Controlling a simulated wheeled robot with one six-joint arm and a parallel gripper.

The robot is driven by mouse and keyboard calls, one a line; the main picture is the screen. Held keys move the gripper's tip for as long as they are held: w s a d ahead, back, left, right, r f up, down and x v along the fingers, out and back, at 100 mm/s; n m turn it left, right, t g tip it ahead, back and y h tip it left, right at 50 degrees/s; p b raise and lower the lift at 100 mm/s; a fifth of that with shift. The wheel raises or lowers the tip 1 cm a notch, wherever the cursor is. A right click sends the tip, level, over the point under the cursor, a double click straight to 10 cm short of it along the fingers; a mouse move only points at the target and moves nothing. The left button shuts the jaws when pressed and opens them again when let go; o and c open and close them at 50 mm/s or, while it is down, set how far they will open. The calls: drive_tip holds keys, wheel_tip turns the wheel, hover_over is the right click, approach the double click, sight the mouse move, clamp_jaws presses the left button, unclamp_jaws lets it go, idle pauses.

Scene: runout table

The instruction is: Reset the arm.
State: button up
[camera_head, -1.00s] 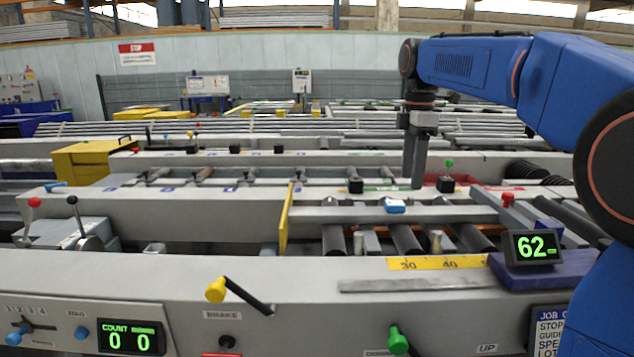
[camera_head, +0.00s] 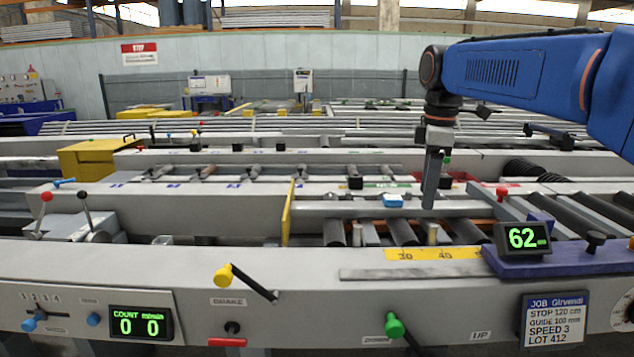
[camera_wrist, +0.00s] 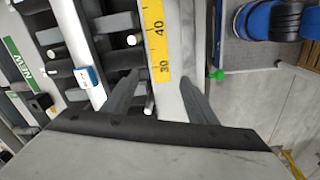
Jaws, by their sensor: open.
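My gripper (camera_head: 431,190) hangs from the blue arm at the right of the head view, its fingers pointing down above the roller table. In the wrist view my gripper (camera_wrist: 168,85) shows two grey fingers spread apart with nothing between them. Below them lie the yellow ruler strip (camera_wrist: 155,40) and the grey table rail. The blue block (camera_head: 393,200) on the rail is just left of the fingers in the head view.
A green display reading 62 (camera_head: 522,238) stands on a purple block at the right. A yellow upright plate (camera_head: 288,212) stands left of the rollers. A yellow-knobbed lever (camera_head: 223,274) and a green-knobbed lever (camera_head: 394,325) stick out from the front panel.

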drive_tip(key=s+d+f+m+t, duration=0.2)
drive_tip(key=s+f+m, duration=0.5)
drive_tip(key=s+f, duration=0.4)
drive_tip(key=s+d+f+m+t, duration=0.2)
drive_tip(key=s+f+m, duration=0.5)
drive_tip(key=s+f, duration=0.4)
drive_tip(key=s, duration=0.5)
drive_tip(key=shift+s+d+f+m, duration=0.15)
drive_tip(key=shift+d+f+m, duration=0.05)
drive_tip(key=shift+m, duration=0.2)
